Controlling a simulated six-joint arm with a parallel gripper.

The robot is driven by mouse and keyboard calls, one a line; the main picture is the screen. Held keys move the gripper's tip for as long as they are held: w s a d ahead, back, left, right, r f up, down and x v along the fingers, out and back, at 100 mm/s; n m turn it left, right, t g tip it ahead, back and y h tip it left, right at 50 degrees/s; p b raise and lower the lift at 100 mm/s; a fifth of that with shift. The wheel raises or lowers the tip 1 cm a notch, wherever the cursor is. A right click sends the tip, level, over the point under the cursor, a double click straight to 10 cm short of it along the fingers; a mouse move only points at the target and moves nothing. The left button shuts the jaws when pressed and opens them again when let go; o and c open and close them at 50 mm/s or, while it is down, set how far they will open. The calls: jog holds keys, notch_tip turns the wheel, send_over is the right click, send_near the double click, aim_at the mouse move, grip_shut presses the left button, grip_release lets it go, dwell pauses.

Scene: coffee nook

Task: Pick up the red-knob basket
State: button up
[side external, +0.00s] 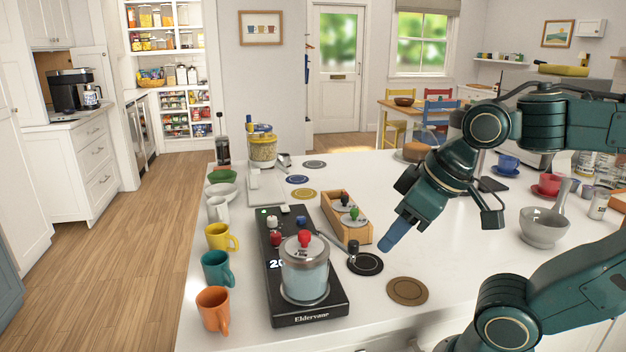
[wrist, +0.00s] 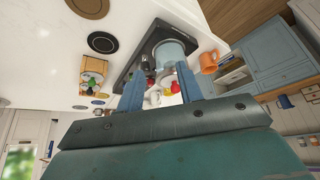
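The red-knob basket (side external: 304,240) sits at the mouth of a clear glass vessel (side external: 304,278) holding pale blue liquid. Its red knob points up, and its rim looks metallic. The vessel stands upright on the front of a black scale-like base (side external: 325,305) marked "Eldervane". In the wrist view the red knob (wrist: 176,87) shows between the fingers, with the vessel (wrist: 172,50) above it. My gripper (side external: 389,243) is in the air to the right of the vessel, apart from it. In the wrist view its two blue fingers (wrist: 159,70) are apart with nothing held.
A wooden box (side external: 347,222) with green- and dark-knobbed pieces stands behind and right of the vessel. A black coaster (side external: 366,266) and a brown coaster (side external: 407,291) lie to the right. Yellow, teal and orange mugs (side external: 213,311) line the left edge. A grey mortar (side external: 543,230) stands right.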

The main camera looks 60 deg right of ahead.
jog(key=shift+o, duration=0.2)
jog(key=shift+o, duration=0.9)
